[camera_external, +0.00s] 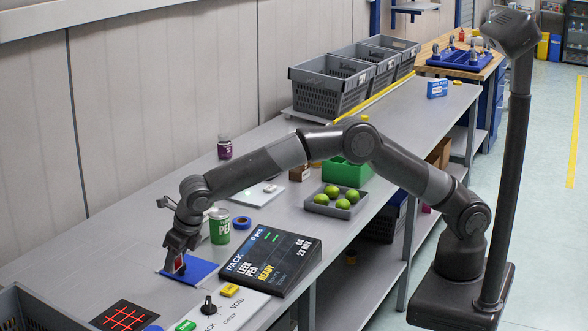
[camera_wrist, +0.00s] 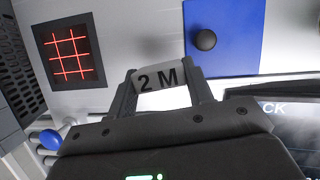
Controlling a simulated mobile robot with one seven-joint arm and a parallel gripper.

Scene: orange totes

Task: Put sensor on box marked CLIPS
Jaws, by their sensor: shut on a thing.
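My gripper (camera_external: 177,268) is low over the near end of the bench, beside a flat blue sheet (camera_external: 200,272). In the wrist view my gripper (camera_wrist: 163,85) is shut on a pale piece marked "2 M" (camera_wrist: 158,78); in the external view a small red patch shows between the fingers. I cannot tell whether this piece is the sensor. A small round black thing (camera_wrist: 204,39) lies on the blue sheet in the wrist view. I cannot read CLIPS on any box in either view.
A green can (camera_external: 219,226), a blue tape ring (camera_external: 241,223) and a black display (camera_external: 270,260) stand close by. A red-lined grid (camera_external: 122,318), a switch panel (camera_external: 215,308) and a grey crate (camera_external: 25,308) are nearer. A tray of limes (camera_external: 318,207) sits farther along.

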